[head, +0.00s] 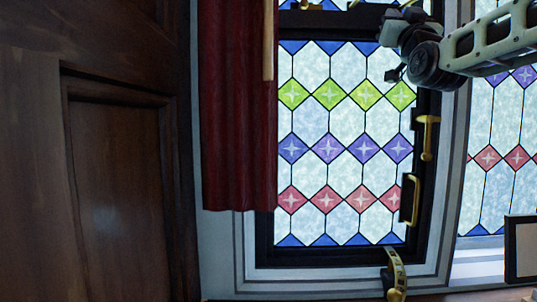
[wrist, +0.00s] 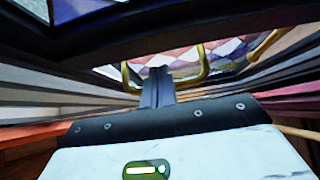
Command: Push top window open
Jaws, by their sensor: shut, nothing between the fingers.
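The top window shows only as a thin strip of patterned glass (head: 345,3) at the top edge of the head view; most of it is out of frame. A brass fitting (head: 305,5) sits on the dark bar beneath it. My gripper (wrist: 157,73) is shut and empty in the wrist view, pointing toward a dark frame (wrist: 195,35) and patterned panes (wrist: 178,55). Brass handles (wrist: 204,68) stand on both sides of the fingertips. I cannot tell whether the fingertips touch the window, or how far open it is.
The lower stained-glass window (head: 345,120) has brass fittings (head: 428,135) along its right frame. A red curtain (head: 237,110) hangs on its left, beside a dark wooden panel (head: 110,190). Another patterned window (head: 500,190) is at the right. My arm spans the upper right.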

